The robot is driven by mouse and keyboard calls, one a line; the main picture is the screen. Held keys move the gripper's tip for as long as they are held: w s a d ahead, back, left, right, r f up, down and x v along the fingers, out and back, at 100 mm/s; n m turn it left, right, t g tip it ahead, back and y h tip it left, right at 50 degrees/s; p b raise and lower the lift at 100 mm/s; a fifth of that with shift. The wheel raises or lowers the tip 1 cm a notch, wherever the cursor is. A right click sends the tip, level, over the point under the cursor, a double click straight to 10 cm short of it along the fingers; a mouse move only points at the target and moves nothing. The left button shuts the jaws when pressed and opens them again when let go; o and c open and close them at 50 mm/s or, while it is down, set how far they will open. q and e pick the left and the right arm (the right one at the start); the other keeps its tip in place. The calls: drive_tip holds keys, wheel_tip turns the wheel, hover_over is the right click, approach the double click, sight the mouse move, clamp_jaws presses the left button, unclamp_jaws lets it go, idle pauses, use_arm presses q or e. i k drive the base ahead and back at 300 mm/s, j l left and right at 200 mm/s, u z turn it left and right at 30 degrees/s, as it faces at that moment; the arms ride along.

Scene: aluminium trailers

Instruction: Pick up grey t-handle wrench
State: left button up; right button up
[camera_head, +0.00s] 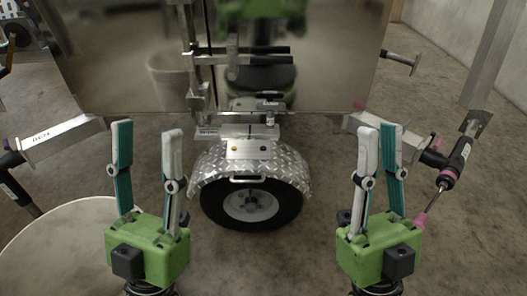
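I cannot identify the grey t-handle wrench for certain. A small grey and dark T-shaped piece (401,61) sticks out at the right edge of the shiny trailer panel, and I cannot tell if it is the wrench. My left gripper (147,130) is raised at the left of the head view, fingers apart, with nothing between them. My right gripper (379,128) is raised at the right, seen at an angle, with a narrower visible gap and nothing between its fingers. Both are well apart from the T-shaped piece.
A trailer wheel (251,205) under a diamond-plate fender (210,164) stands between my grippers. A metal bar (62,138) is at the left. A black, pink-tipped part (456,160) is beside my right gripper. A pale round surface (65,250) lies lower left. Concrete floor shows around.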

sight(269, 106)
drive_tip(key=i+l+u, duration=0.3)
drive_tip(key=i+l, duration=0.15)
drive_tip(key=l, duration=0.15)
drive_tip(key=i+l+u, duration=0.3)
drive_tip(key=l, duration=0.45)
drive_tip(key=i, duration=0.1)
